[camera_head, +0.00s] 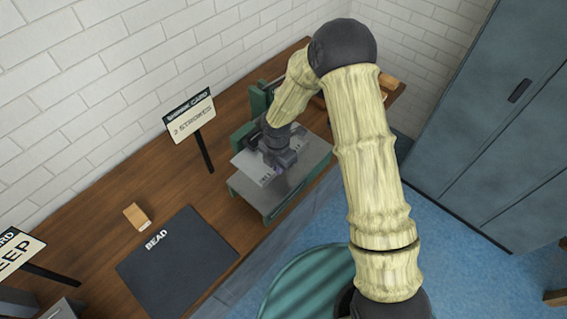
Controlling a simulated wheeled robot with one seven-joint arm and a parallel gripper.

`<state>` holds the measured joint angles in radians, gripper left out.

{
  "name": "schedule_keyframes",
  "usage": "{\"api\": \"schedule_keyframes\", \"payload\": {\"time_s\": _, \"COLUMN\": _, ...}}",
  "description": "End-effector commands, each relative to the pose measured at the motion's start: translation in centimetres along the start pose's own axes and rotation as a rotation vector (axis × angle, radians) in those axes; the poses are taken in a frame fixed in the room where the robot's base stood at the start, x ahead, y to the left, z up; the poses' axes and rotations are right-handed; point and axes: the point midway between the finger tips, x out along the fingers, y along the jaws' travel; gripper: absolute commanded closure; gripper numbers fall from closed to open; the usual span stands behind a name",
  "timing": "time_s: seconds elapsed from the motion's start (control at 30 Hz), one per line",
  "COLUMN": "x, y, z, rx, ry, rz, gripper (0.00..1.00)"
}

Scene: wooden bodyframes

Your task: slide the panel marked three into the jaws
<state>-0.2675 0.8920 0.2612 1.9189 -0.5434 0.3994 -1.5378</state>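A thin light grey panel (250,166) lies at the left part of a green machine with a flat grey bed (302,186). Small marks show on the panel, but I cannot read a three on it. My gripper (279,165) is right over the panel's right part, low above the bed. Its fingers are dark and small here, so I cannot tell whether they are closed on the panel. The machine's green upright parts (259,100) stand behind my gripper. The jaws are mostly hidden by my gripper and arm.
A card on a post (190,116) reads "2 strokes". A dark mat marked "BEAD" (180,270) and a small wooden block (137,216) lie on the wooden bench (75,245) to the left. Another block (388,82) lies at the far end. A blue-grey cabinet (480,120) stands right.

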Motion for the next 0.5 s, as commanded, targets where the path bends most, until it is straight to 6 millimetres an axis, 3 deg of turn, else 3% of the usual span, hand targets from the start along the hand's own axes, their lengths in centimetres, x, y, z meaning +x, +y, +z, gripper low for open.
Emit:
{"api": "schedule_keyframes", "payload": {"time_s": 0.17, "x": -0.03, "y": 0.46, "z": -0.01, "rx": 0.0, "ry": 0.0, "rz": 0.001, "gripper": 1.0}}
{"api": "schedule_keyframes", "payload": {"time_s": 0.3, "x": -0.01, "y": 0.51, "z": -0.07, "rx": -0.001, "ry": 0.0, "rz": 0.001, "gripper": 0.74}}
{"api": "schedule_keyframes", "payload": {"time_s": 0.5, "x": 0.0, "y": 0.44, "z": -0.02, "rx": 0.0, "ry": 0.0, "rz": 0.0, "gripper": 0.72}}
